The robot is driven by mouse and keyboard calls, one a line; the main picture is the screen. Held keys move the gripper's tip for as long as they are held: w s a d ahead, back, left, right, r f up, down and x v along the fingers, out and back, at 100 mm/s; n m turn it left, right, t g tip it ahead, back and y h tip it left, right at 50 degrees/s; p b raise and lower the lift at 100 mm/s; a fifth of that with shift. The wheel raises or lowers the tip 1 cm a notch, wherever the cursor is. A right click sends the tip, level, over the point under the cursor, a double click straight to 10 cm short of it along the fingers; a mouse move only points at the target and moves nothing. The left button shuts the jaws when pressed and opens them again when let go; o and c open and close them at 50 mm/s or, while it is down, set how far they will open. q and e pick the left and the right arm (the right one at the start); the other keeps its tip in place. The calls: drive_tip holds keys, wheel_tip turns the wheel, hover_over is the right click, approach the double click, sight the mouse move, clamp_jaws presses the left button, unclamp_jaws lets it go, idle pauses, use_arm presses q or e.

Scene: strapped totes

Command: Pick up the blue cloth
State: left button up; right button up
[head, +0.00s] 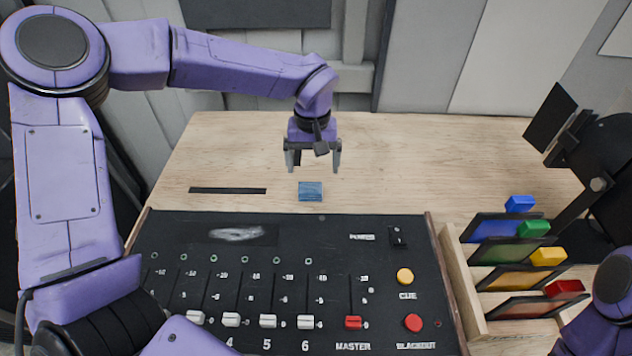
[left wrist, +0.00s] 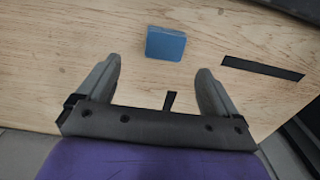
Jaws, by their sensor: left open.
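The blue cloth (head: 310,191) is a small folded blue block lying on the wooden table, just behind the black control panel. In the left wrist view the cloth (left wrist: 166,43) lies beyond the fingertips, roughly centred between them. My left gripper (head: 312,168) is open and empty, pointing down above the table and slightly behind the cloth. It also shows in the left wrist view (left wrist: 160,75), with its two fingers spread apart and not touching the cloth. My right gripper is out of view; part of my right arm shows at the lower right.
A black panel (head: 200,290) with white sliders, a red slider, a yellow button (head: 405,276) and a red button (head: 413,322) fills the front. A wooden rack (head: 458,262) with coloured pieces stands right. A black strip (head: 228,190) lies left of the cloth. The table behind is clear.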

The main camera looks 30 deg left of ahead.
sight(310, 187)
use_arm(q)
drive_tip(key=f, duration=0.2)
drive_tip(key=f+p, duration=0.1)
drive_tip(key=f, duration=0.4)
drive_tip(key=shift+s+a+f, duration=0.15)
drive_tip(key=shift+s+f, duration=0.15)
drive_tip(key=shift+s, duration=0.05)
drive_tip(key=c, duration=1.1)
